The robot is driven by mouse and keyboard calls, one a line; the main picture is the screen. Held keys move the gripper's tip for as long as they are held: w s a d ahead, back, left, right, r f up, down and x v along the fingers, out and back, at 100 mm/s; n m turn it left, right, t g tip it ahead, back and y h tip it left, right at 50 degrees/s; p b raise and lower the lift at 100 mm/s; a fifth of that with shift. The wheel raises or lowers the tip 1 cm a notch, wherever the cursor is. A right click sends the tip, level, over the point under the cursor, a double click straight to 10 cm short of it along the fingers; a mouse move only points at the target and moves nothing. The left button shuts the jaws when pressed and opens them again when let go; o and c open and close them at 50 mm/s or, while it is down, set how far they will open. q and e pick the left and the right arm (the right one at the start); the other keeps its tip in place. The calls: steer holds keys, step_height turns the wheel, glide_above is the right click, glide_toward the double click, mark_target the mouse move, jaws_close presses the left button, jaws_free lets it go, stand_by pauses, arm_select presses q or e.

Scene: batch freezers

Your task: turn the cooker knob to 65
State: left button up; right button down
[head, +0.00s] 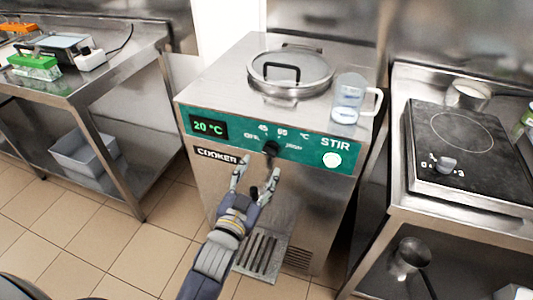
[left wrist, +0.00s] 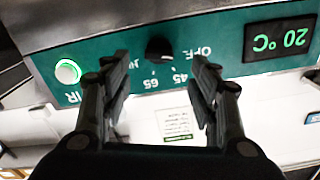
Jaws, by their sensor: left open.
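The cooker (head: 225,75) is a steel box with a green front panel and a lidded pot opening on top. Its black knob (head: 271,148) sits mid-panel, below the marks 45 and 65; it also shows in the left wrist view (left wrist: 159,48), upside down. The display (head: 208,127) reads 20 °C. My left gripper (head: 256,175) is open in front of the panel, just below the knob, its fingers apart and not closed on it. In the left wrist view the fingers (left wrist: 160,75) stand on either side of the knob's line. My right gripper is not in view.
A round STIR button (head: 332,160) is at the panel's right. A clear measuring jug (head: 348,98) stands on the cooker's top right. A hob (head: 470,145) is on the right counter, and a steel table (head: 95,75) is at the left.

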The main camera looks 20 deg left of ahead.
mark_target(268, 154)
arm_select(q)
steer(key=w, duration=0.7)
steer(key=shift+w+d+p, duration=0.2)
steer(key=shift+w+p, duration=0.1)
steer(key=shift+w, duration=0.1)
steer(key=shift+c, duration=0.2)
steer(key=c, duration=1)
